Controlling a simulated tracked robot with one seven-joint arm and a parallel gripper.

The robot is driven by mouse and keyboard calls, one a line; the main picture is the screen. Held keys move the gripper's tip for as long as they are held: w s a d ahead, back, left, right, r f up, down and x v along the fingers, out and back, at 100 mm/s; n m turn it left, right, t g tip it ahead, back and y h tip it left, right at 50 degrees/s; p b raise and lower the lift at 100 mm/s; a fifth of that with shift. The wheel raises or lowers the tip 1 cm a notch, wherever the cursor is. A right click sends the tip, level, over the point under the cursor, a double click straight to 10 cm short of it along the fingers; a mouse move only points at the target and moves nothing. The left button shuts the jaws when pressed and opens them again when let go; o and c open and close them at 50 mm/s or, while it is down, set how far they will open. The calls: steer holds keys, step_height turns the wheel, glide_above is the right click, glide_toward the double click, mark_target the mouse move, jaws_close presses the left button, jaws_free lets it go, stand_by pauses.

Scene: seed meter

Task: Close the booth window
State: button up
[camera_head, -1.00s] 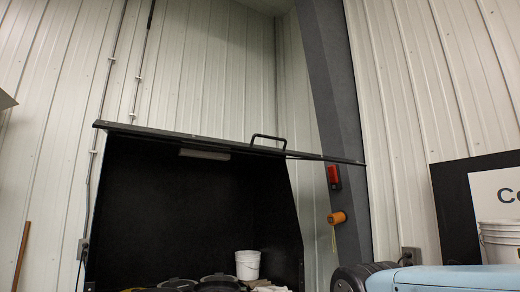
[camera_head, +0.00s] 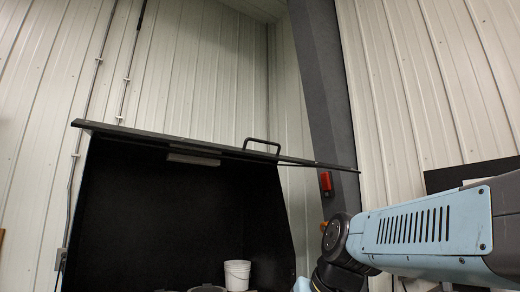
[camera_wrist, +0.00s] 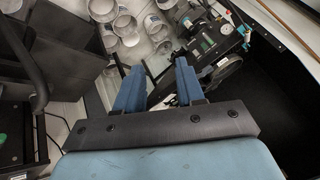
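The booth window (camera_head: 215,146) is a thin dark panel along the top of the black booth (camera_head: 165,215) in the head view. It is raised and stands open, nearly edge-on, with a black loop handle (camera_head: 262,144) on top, right of its middle. My gripper (camera_wrist: 158,82) shows in the wrist view with its two blue fingers apart and nothing visible between them. It is hidden in the head view, where my arm reaches in from the lower right, below the window's right end. I see no contact with the window.
A white bucket (camera_head: 237,274) stands inside the booth. A grey column (camera_head: 327,90) with a red box (camera_head: 325,181) rises behind the window's right end. The wrist view shows several white containers (camera_wrist: 125,25) and a machine with green parts (camera_wrist: 203,45).

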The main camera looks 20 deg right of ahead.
steer(key=w+r+m+t+y, duration=0.2)
steer(key=w+r+m+y, duration=0.15)
steer(key=w+r, duration=0.85)
steer(key=m+t+y, duration=0.2)
steer(key=t+y, duration=0.5)
steer(key=t, duration=0.1)
glide_toward(271, 144)
steer(key=x, duration=1)
steer(key=shift+w+a, duration=0.1)
steer(key=shift+w, duration=0.1)
steer(key=shift+c, duration=0.4)
jaws_close()
